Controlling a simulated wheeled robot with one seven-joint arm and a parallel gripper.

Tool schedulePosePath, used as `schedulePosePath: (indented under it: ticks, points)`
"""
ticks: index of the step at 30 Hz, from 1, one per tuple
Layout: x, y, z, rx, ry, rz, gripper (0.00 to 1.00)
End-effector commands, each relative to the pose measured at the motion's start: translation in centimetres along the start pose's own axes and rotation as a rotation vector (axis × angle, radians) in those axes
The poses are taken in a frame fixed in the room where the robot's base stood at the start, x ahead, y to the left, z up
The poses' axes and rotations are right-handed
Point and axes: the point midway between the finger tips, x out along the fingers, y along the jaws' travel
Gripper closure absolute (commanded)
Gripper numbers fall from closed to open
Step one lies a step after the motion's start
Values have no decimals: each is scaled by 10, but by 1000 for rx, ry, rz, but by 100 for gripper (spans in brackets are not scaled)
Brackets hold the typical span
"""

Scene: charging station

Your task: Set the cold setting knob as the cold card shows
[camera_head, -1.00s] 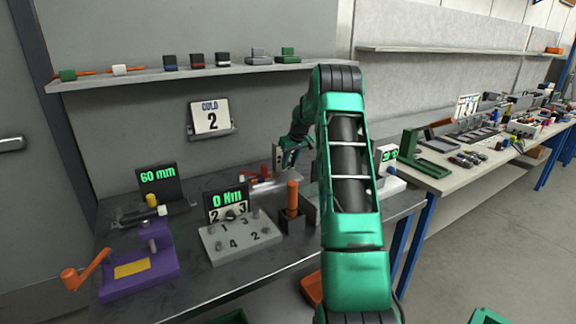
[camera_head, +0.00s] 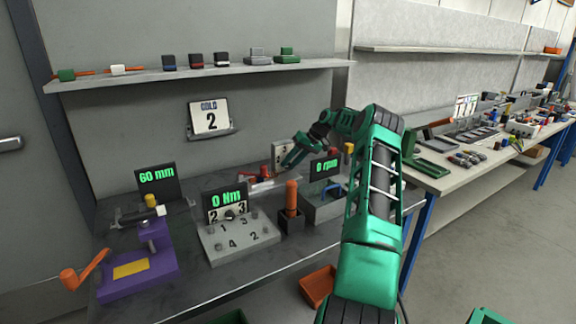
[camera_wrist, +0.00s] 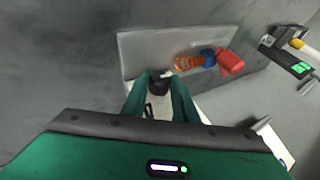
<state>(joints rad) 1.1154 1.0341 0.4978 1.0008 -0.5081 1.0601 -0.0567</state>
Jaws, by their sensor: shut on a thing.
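The cold card (camera_head: 210,118) hangs on the back wall in the head view and reads "COLD 2". A small pale panel (camera_head: 278,150) stands at the back of the bench, partly hidden by my gripper (camera_head: 287,165). In the wrist view my gripper (camera_wrist: 160,103) has its two green fingers on either side of a black knob (camera_wrist: 158,83) and is shut on it. A small pale mark shows at the knob's upper right. The knob's scale cannot be read in either view.
In the wrist view, an orange coil, a blue part and a red part (camera_wrist: 230,63) lie right of the knob. In the head view, the "0 Nm" block (camera_head: 232,240), an orange-handled tool (camera_head: 291,198) and the "0 rpm" display (camera_head: 325,167) stand nearby.

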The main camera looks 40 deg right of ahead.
Motion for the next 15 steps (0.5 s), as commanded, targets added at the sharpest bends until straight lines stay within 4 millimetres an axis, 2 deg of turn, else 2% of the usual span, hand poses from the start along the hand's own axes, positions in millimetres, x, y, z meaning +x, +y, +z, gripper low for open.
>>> schedulePosePath:
  ticks: [2,15]
  points:
    - [0,6,0,30,7,-63,96]
    - [1,12,-1,150,8,-349,96]
